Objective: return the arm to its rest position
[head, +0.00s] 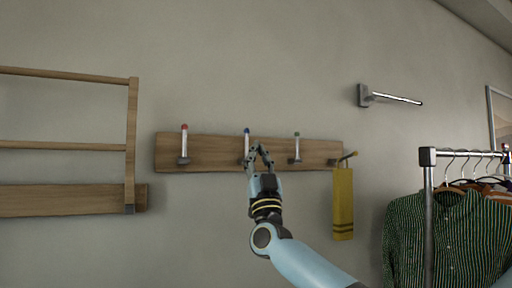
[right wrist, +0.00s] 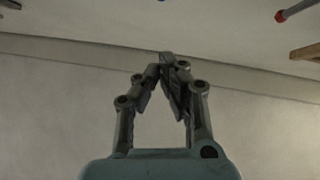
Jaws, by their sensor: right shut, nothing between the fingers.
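My right gripper (head: 258,152) is raised in front of the wooden hook board (head: 222,150) on the wall. Its fingers are shut and empty, and they cover part of the board near the blue-tipped hook (head: 247,142). In the right wrist view the gripper (right wrist: 168,62) shows its fingertips together, with bare wall and ceiling beyond. My right arm (head: 310,265) comes up from the lower right. My left gripper is in neither view.
A yellow cloth (head: 343,205) hangs on the board's right-end hook. A red-tipped hook (head: 184,145) and a green-tipped hook (head: 296,148) flank the gripper. A clothes rack (head: 428,190) with shirts (head: 450,235) stands right. A wooden rack (head: 131,140) is left.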

